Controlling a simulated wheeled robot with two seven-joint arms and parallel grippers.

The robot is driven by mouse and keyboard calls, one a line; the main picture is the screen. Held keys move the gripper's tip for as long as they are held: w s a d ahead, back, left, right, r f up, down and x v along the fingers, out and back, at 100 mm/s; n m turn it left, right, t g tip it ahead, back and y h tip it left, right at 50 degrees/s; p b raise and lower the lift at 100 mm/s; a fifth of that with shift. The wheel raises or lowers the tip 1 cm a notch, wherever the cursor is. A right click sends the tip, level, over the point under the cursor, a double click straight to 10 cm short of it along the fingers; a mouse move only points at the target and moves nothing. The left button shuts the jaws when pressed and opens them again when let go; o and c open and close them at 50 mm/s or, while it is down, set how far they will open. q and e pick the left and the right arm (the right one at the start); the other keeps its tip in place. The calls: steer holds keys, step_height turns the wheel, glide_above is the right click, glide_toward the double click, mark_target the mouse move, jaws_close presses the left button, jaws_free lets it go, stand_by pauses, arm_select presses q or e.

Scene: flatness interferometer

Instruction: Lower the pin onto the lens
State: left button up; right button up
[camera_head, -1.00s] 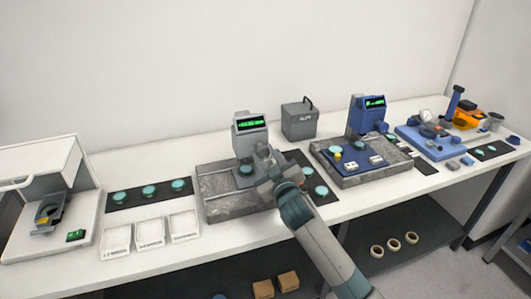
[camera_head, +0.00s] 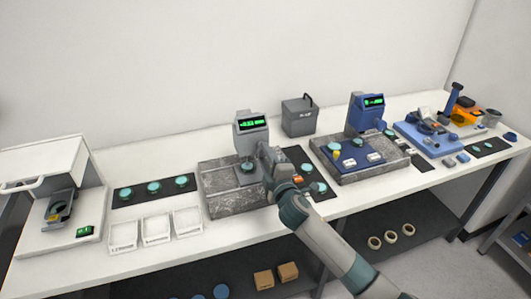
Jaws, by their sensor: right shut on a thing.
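A grey gauge (camera_head: 251,130) with a lit green display stands on a speckled grey stone plate (camera_head: 225,203). A teal lens (camera_head: 247,168) lies under the gauge head. My right gripper (camera_head: 261,160) is at the right side of the gauge, close to the lens, and is shut. Its fingers and the pin are too small and too covered by my wrist to make out clearly; the grip appears to be at the pin. I cannot tell whether the pin touches the lens. My left gripper is out of view.
A second, blue gauge (camera_head: 367,113) stands on a stone plate to the right. A dark mat with teal discs (camera_head: 153,187) and white trays (camera_head: 157,229) lie to the left. A grey box (camera_head: 299,117) stands behind.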

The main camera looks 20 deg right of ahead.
steer(key=n+p, duration=0.1)
steer(key=n, duration=0.4)
steer(key=shift+f+p, duration=0.1)
steer(key=shift+p, duration=0.3)
steer(key=o, duration=1)
steer(key=shift+s, duration=0.15)
steer(key=shift+s+f, duration=0.15)
steer(key=shift+s, duration=0.35)
steer(key=s+b, duration=0.1)
steer(key=s, duration=0.4)
steer(key=s+b, duration=0.2)
steer(key=s, duration=0.3)
steer(key=s+b, duration=0.1)
steer(key=s, duration=0.5)
steer(key=shift+d, duration=0.25)
steer(key=shift+s, duration=0.1)
